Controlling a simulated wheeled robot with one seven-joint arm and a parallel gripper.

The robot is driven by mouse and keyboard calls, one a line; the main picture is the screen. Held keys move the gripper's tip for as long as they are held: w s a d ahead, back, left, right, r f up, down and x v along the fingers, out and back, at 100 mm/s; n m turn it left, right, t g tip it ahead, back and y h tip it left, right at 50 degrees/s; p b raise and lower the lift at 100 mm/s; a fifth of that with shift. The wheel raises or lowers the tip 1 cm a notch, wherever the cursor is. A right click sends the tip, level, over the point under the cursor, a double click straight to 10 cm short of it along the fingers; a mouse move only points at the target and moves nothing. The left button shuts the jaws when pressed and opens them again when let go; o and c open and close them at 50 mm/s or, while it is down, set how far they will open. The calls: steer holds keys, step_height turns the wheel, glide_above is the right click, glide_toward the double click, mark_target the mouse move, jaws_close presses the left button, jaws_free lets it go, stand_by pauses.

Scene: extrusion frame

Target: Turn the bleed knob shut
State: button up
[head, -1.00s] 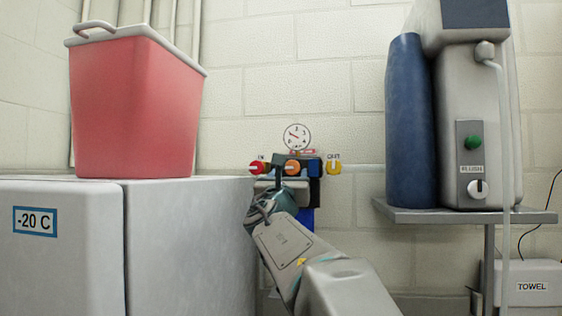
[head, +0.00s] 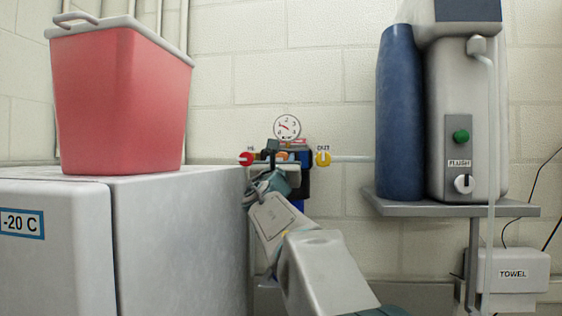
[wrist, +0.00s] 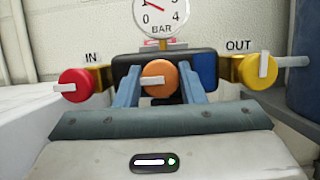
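The orange knob (wrist: 157,77), with a pale handle bar lying about level, sits at the middle of the valve block below the gauge; no label for it is readable. My gripper (wrist: 159,67) is open in the wrist view, with one blue-grey finger on each side of the orange knob. Whether either finger touches it I cannot tell. In the head view my gripper (head: 282,157) is in front of the block and hides most of the orange knob.
A red knob (wrist: 75,85) marked IN is at left and a yellow knob (wrist: 257,69) marked OUT at right. The gauge (head: 287,127) stands above the block. The white freezer (head: 180,230) is close to my arm's left; a grey shelf (head: 450,208) is at right.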

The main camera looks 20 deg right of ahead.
steer(key=shift+f+m+g+h, duration=0.1)
steer(key=shift+m+g+h, duration=0.2)
steer(key=shift+m, duration=0.3)
steer(key=m+g, duration=0.1)
steer(key=m, duration=0.1)
steer(key=m+h+b, duration=0.1)
steer(key=m, duration=0.1)
steer(key=shift+a+g+h, duration=0.1)
steer(key=shift+g+h, duration=0.2)
steer(key=shift+g, duration=0.1)
steer(key=m+g, duration=0.1)
steer(key=m, duration=0.3)
steer(key=m+g+h, duration=0.1)
steer(key=m+g, duration=0.1)
steer(key=m, duration=0.1)
steer(key=shift+w+m+h, duration=0.1)
steer(key=shift+m+h, duration=0.2)
steer(key=shift+m, duration=0.1)
steer(key=m, duration=0.1)
steer(key=m+g, duration=0.1)
steer(key=m, duration=0.1)
steer(key=m+g+p, duration=0.1)
steer(key=m, duration=0.1)
steer(key=shift+r, duration=0.25)
steer(key=shift+m+g+y+p, duration=0.7)
steer(key=shift+m+p, duration=0.1)
steer(key=shift+m, duration=1.3)
steer(key=shift+f, duration=0.1)
steer(key=o, duration=1)
steer(key=shift+c, duration=0.2)
